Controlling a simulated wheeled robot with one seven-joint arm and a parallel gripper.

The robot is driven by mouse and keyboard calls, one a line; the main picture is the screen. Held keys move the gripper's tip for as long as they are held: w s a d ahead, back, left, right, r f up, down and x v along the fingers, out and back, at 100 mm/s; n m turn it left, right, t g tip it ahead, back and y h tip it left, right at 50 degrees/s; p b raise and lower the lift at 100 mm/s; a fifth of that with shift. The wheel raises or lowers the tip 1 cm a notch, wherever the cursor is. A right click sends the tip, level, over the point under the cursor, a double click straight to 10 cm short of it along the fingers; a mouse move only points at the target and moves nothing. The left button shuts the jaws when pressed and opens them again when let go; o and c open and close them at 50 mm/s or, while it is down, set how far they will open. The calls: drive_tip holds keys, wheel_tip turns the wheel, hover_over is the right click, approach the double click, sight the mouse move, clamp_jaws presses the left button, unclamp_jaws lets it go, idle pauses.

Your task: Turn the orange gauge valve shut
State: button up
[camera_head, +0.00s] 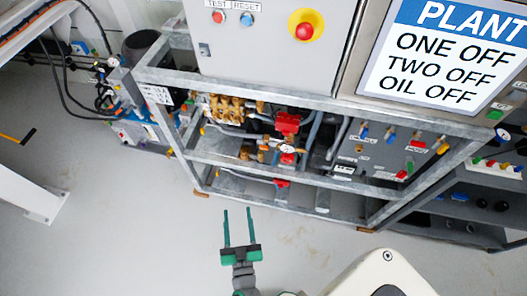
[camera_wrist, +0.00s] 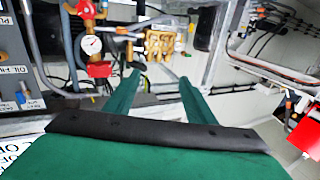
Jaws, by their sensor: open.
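My gripper (camera_head: 237,211) is open and empty, over the bare floor in front of the pump frame. Its two green fingers also show in the wrist view (camera_wrist: 159,77), apart, pointing toward the frame, with nothing between them. Small orange-brown fittings (camera_wrist: 124,31) are just right of the gauge there. I cannot tell for sure which of them is the orange gauge valve, nor its handle's angle.
The grey metal frame (camera_head: 264,97) has horizontal rails before the pipework. A brass pump block (camera_head: 226,108) is left of the gauge. A grey panel (camera_head: 385,150) with coloured handles is at right. A control box (camera_head: 270,45) and sign (camera_head: 445,50) stand above. Floor (camera_head: 140,230) in front is clear.

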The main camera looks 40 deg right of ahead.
sight(264, 148)
drive_tip(key=w+d+f+m+g+h, duration=0.2)
drive_tip(key=w+d, duration=0.7)
drive_tip(key=d, duration=0.3)
drive_tip(key=w+d+f+m+g+h, duration=0.1)
drive_tip(key=w+d+f+g+h, duration=0.1)
drive_tip(key=w+d, duration=0.7)
drive_tip(key=d+h, duration=0.1)
drive_tip(key=d, duration=0.2)
drive_tip(key=shift+w+f+m, duration=0.25)
drive_tip(key=shift+m, duration=0.15)
drive_tip(key=shift+d, duration=0.1)
drive_tip(key=c, duration=1)
